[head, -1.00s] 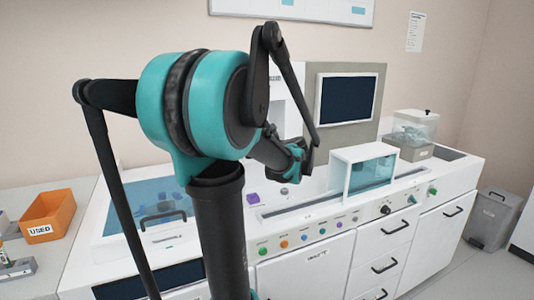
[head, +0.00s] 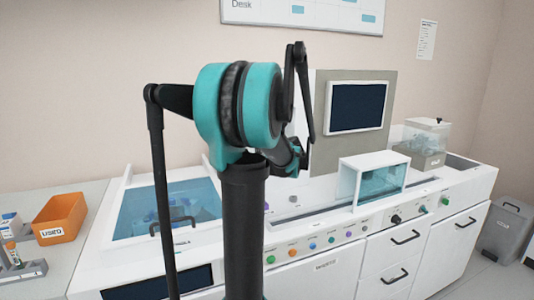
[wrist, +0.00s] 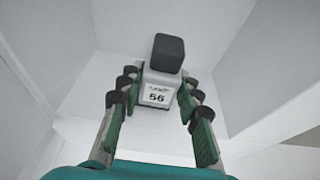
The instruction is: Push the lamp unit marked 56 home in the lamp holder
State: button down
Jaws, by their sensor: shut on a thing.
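The lamp unit marked 56 (wrist: 157,96) shows in the wrist view as a pale body with a label and a dark grey block (wrist: 168,53) at its far end. My gripper (wrist: 161,78) is shut on it, with a finger at each side. White walls of a recess (wrist: 75,62) surround the unit and fingers; I cannot tell whether this is the lamp holder or how deep the unit sits. In the head view my arm hides the lamp unit and my fingertips.
The white bench (head: 448,182) carries a dark screen (head: 357,106), a teal-windowed box (head: 372,180) and a clear-lidded container (head: 425,135). An orange bin marked USED (head: 60,217) stands at left. A grey waste bin (head: 507,225) stands at right.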

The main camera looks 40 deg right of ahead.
jog(key=shift+w+d, duration=0.25)
jog(key=shift+w, duration=0.7)
jog(key=shift+w+d, duration=0.2)
jog(key=shift+w, duration=0.7)
jog(key=shift+f, duration=0.75)
jog(key=shift+f, duration=1)
dwell(0.6)
jog(key=c, duration=1)
grip_release()
jog(key=shift+s, duration=0.15)
jog(key=v, duration=1.2)
jog(key=shift+a, duration=0.1)
